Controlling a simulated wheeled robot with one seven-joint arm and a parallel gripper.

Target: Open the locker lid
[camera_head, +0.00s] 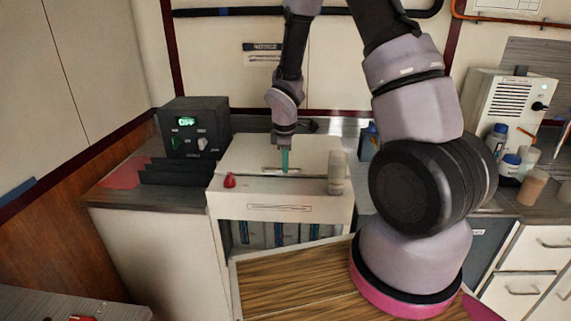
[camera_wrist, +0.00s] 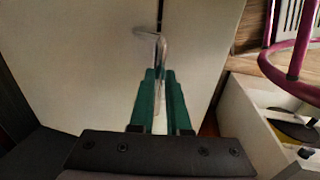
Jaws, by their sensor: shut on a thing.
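The locker (camera_head: 280,208) is a white box in the middle of the head view, with a label strip on its front. Its pale lid (camera_head: 246,155) lies about flat on top and looks closed. My gripper (camera_head: 285,161) points down onto the lid from above, with teal fingers. In the wrist view, the fingers of my gripper (camera_wrist: 161,74) are shut on the thin metal lid handle (camera_wrist: 159,45). The part of the handle between the fingers is hidden. Pale lid surface (camera_wrist: 80,60) fills much of the wrist view.
A small red object (camera_head: 229,181) sits at the locker's front left, and a pale cylinder (camera_head: 336,172) stands at its right. A dark box with a lit display (camera_head: 190,126) is to the left. Bottles (camera_head: 497,138) and a beige cup (camera_head: 533,187) stand at the right.

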